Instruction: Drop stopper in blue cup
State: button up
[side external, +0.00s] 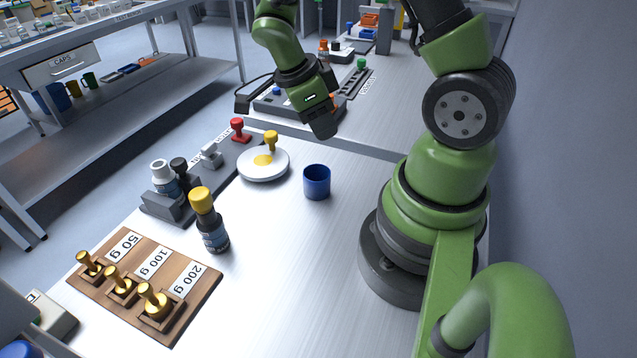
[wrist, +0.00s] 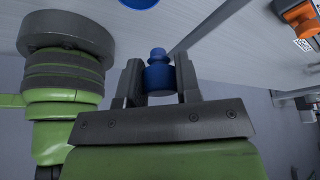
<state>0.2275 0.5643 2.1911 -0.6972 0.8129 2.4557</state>
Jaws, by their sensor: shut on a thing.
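My gripper (wrist: 159,78) is shut on a blue stopper (wrist: 158,72), which sits between the two dark fingers in the wrist view. In the side external view my gripper (side external: 322,130) is raised above the back part of the white table, and the stopper cannot be made out there. The blue cup (side external: 317,188) stands upright on the table, below and in front of the gripper and apart from it. A blue edge of the cup (wrist: 138,3) also shows at the top of the wrist view.
A white dish (side external: 263,174) with a yellow-topped piece is left of the cup. A yellow-capped bottle (side external: 212,236) stands nearer. A rack (side external: 160,208) with stoppers is at the left, and a wooden weight board (side external: 200,298) at front left. Table right of the bottle is clear.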

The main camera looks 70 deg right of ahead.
jog(key=shift+f, duration=1.75)
jog(key=o, duration=1)
jog(key=v, duration=1)
